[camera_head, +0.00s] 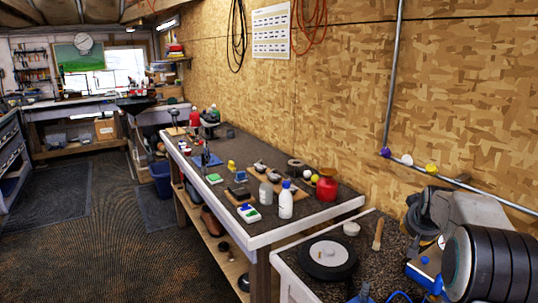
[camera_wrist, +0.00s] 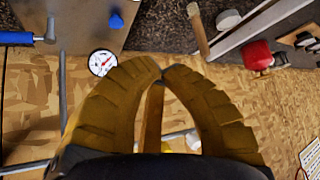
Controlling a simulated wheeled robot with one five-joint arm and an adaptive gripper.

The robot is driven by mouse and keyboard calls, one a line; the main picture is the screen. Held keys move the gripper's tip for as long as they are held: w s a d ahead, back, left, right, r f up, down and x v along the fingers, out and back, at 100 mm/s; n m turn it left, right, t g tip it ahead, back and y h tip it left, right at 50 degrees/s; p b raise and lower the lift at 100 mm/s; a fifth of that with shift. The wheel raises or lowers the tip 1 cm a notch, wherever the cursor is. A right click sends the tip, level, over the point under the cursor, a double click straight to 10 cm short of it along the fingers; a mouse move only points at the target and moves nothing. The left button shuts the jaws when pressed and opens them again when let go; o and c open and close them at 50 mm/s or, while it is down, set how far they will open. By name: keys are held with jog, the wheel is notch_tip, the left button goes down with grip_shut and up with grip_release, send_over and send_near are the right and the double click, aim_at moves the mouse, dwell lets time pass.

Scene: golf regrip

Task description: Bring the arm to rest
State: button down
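My gripper (camera_wrist: 162,72) shows in the wrist view with two curved, ribbed, yellow-brown fingers. Their tips come together at the top, with an arch-shaped gap lower down. A narrow brown strip shows inside this gap; I see nothing clearly held at the tips. The gripper cannot be made out with certainty in the head view.
The near bench carries a dark round disc (camera_head: 328,258) and a wooden-handled tool (camera_head: 378,235). The long workbench beyond holds a red container (camera_head: 327,187), a white bottle (camera_head: 286,204) and several small items. A board wall (camera_head: 340,80) runs along the right. Open floor (camera_head: 110,230) lies left.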

jog(key=s+a+r+n+g+y, duration=0.1)
jog(key=s+a+r, duration=0.1)
jog(key=s+a, duration=0.65)
jog(key=s+a+r+n+g+y, duration=0.1)
jog(key=s+a+r, duration=0.1)
jog(key=s+a, duration=0.7)
jog(key=s+a+f+n+g, duration=0.1)
jog(key=s+a+f, duration=0.1)
jog(key=s, duration=0.8)
jog(key=s+a+f+n+y, duration=0.1)
jog(key=s+a+f, duration=0.2)
jog(key=s, duration=0.8)
jog(key=shift+a+f+g, duration=0.3)
jog(key=shift+f+g, duration=0.1)
jog(key=shift+f, duration=0.05)
